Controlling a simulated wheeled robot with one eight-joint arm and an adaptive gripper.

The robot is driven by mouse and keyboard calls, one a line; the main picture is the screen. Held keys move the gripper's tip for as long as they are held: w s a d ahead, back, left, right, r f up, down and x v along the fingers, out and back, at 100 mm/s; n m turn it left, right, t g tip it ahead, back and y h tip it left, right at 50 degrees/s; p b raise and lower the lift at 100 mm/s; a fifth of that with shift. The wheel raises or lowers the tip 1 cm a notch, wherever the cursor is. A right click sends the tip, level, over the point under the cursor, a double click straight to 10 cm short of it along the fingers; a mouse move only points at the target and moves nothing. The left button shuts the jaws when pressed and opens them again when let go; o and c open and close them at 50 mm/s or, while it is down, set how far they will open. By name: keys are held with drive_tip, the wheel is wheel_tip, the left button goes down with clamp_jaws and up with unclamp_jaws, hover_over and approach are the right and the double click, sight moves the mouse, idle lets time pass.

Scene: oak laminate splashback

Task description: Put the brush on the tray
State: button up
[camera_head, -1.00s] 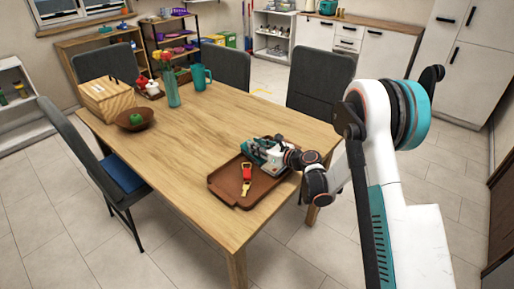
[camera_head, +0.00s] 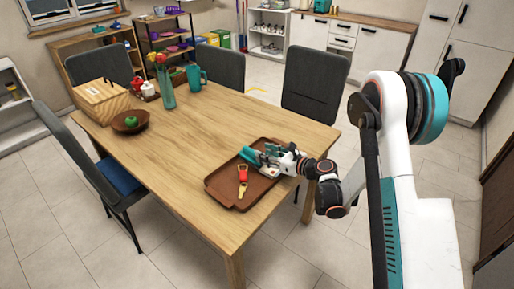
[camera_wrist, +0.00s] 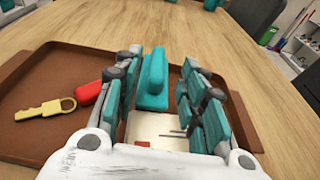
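The brown tray (camera_head: 222,193) lies near the front right edge of the wooden table. The brush (camera_wrist: 153,75), a teal piece with a raised grip, shows between and beyond my open fingers in the wrist view. In the head view the brush (camera_head: 249,155) is at the tray's far part, just past my fingertips. My gripper (camera_head: 261,157) is low over the tray, reaching in from the right. In the wrist view my gripper (camera_wrist: 162,60) has its fingers spread, with gaps on both sides of the brush. The brush's underside is hidden.
A red and yellow key (camera_head: 242,180) lies on the tray, left of my gripper. A pale flat item (camera_wrist: 165,130) lies below my fingers. The table's middle is clear.

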drive_tip(key=shift+p+v, duration=0.5)
drive_tip(key=shift+v, duration=1.8)
drive_tip(key=s+d+r+n+g+h, duration=0.1)
drive_tip(key=s+d+r+n+h, duration=0.15)
drive_tip(key=s+r+n, duration=0.45)
drive_tip(key=s+d+r+n+g+h, duration=0.1)
drive_tip(key=s+r+n+h, duration=0.2)
drive_tip(key=s+r+n, duration=0.45)
drive_tip(key=s+d+r+n+h, duration=0.1)
drive_tip(key=s+d+n+h, duration=0.1)
drive_tip(key=s, duration=0.5)
drive_tip(key=s+d+r+n+h, duration=0.2)
drive_tip(key=s+d+n, duration=0.2)
drive_tip(key=s, duration=0.3)
drive_tip(key=s+d+r+n+g+h, duration=0.1)
drive_tip(key=s+d+r+n+h, duration=0.1)
drive_tip(key=s+d+n, duration=0.2)
drive_tip(key=s+n, duration=0.1)
drive_tip(key=s, duration=0.2)
drive_tip(key=shift+n, duration=0.35)
